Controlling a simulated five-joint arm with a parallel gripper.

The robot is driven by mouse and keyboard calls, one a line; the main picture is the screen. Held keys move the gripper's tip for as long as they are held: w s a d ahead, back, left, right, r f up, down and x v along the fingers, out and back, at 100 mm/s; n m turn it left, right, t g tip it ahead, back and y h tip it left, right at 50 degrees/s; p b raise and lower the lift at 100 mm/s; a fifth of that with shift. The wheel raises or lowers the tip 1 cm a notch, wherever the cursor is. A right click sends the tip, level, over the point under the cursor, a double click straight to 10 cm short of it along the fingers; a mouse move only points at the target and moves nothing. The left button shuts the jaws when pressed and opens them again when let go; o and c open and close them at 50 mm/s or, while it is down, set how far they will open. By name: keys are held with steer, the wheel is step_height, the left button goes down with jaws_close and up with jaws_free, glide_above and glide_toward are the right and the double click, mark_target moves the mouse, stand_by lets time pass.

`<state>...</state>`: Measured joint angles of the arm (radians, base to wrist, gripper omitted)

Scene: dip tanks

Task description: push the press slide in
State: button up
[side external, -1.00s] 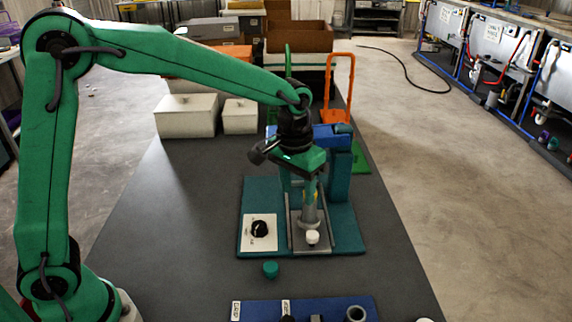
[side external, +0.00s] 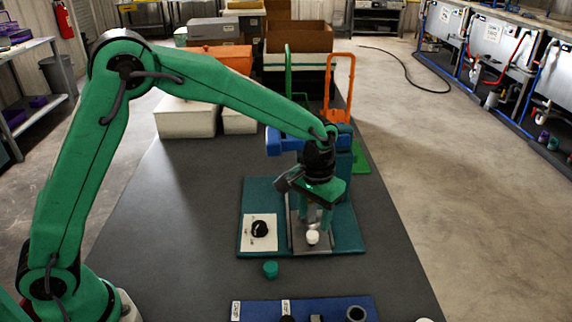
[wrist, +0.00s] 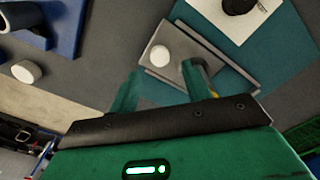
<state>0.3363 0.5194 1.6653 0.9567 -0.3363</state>
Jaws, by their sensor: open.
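The press stands on a teal base plate (side external: 345,240), with a blue and teal press body (side external: 340,160) at its far side. Its grey slide (side external: 297,238) lies between low rails and has a round white knob (side external: 312,237) at the near end. The slide (wrist: 180,38) and white knob (wrist: 160,56) also show in the wrist view. My gripper (side external: 318,222) is open and points down over the slide, just behind the knob in the side view. In the wrist view, my gripper (wrist: 160,88) has its fingers apart, with a bit of yellow partly hidden behind the right one.
A white card with a black knob (side external: 260,230) sits on the base plate's left. A blue tray (side external: 268,310) is at the near edge. White boxes (side external: 186,117) and an orange frame (side external: 338,88) stand behind. The left tabletop is clear.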

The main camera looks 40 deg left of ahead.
mark_target(313, 234)
steer(key=shift+f, duration=2.6)
steer(key=shift+c, duration=0.5)
